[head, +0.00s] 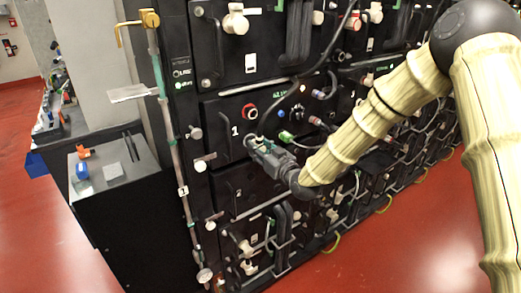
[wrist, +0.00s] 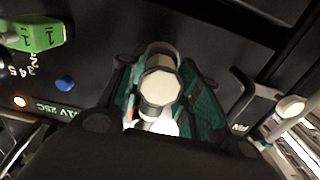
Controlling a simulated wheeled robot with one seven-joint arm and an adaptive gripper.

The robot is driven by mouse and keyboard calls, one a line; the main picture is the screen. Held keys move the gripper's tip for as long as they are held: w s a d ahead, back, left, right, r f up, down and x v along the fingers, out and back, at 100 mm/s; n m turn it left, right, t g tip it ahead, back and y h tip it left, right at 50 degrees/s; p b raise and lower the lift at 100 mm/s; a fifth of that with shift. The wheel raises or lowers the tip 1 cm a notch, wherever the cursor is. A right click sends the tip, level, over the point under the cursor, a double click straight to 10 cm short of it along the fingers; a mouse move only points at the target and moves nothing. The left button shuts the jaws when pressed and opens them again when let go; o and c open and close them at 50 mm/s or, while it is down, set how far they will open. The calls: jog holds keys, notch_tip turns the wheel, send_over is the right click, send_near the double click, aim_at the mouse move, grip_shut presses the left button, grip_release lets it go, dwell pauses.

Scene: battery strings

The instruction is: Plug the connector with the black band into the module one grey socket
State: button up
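Module one (head: 222,113) is a black panel marked "1" in the rack. It has a red-ringed socket (head: 250,112) and a dark round socket (head: 299,111); I cannot tell whether the latter is the grey one. My gripper (head: 251,143) is at the panel's lower left part, below the red socket. In the wrist view, the teal pads of my gripper (wrist: 166,100) flank a pale, eight-sided connector end (wrist: 160,86) and seem to touch it on both sides. No black band shows on it; its far end is hidden.
A green plug (head: 286,136) sits right of my gripper; a green block (wrist: 36,35) and a blue button (wrist: 65,82) show in the wrist view. Cables hang over the panels at right. A black cabinet (head: 125,205) stands left of the rack. Red floor is clear in front.

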jog(key=o, duration=0.4)
jog(key=shift+w+a, duration=0.1)
jog(key=shift+w, duration=0.05)
jog(key=v, duration=1.2)
jog(key=s+d+f+m+g+h, duration=0.25)
jog(key=s+f, duration=0.55)
jog(key=f, duration=0.6)
jog(key=s+d+f+m+g+h, duration=0.3)
jog(key=s+f, duration=0.4)
jog(key=f, duration=0.6)
jog(key=s+d+f+g+h, duration=0.1)
jog(key=s+d+f+g, duration=0.2)
jog(key=s, duration=0.7)
jog(key=s+d+f+m+g+h, duration=0.1)
jog(key=s+d+f, duration=0.4)
jog(key=s, duration=0.5)
jog(key=s+d+f+m+g+h, duration=0.1)
jog(key=s+d+f+g+h, duration=0.2)
jog(key=s, duration=0.7)
notch_tip(320, 180, down, 3)
jog(key=shift+d+f+g, duration=0.25)
jog(key=shift+d+g, duration=0.55)
jog(key=shift+g, duration=0.25)
